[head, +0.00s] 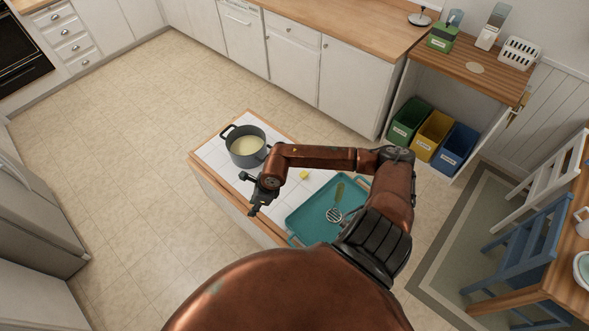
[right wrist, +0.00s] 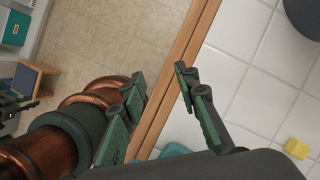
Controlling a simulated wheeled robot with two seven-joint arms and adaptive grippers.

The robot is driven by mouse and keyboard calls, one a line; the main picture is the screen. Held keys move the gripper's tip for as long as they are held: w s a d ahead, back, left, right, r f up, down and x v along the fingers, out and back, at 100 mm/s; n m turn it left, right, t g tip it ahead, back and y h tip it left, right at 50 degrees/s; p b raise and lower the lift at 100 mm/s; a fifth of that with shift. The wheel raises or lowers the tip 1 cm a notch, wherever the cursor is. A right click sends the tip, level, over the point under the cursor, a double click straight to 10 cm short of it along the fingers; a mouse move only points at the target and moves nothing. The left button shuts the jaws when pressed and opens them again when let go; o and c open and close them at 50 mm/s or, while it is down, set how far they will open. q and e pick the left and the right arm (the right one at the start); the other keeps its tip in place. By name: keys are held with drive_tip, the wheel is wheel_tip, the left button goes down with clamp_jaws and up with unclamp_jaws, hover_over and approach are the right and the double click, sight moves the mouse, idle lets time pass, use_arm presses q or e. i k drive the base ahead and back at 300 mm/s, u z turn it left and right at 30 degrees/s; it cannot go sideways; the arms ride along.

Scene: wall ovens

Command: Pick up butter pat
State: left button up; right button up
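The butter pat (head: 304,174) is a small yellow block on the white tiled top of the island, between the pot and the teal tray. It also shows at the lower right of the right wrist view (right wrist: 297,148). My right gripper (head: 249,195) is over the island's edge, left of the butter pat and apart from it. In the right wrist view the gripper (right wrist: 159,79) has its two fingers spread with nothing between them, above the wooden edge. My left gripper is not in view.
A dark pot (head: 246,146) with pale contents stands on the island's far end. A teal tray (head: 300,222) holding a green-handled masher (head: 336,206) lies near the butter. Wooden trim (right wrist: 182,70) edges the island. Open floor (head: 140,150) lies to the left.

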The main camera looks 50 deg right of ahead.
sight(304, 175)
drive_tip(key=z, duration=0.5)
drive_tip(key=i, duration=0.8)
drive_tip(key=z, duration=0.85)
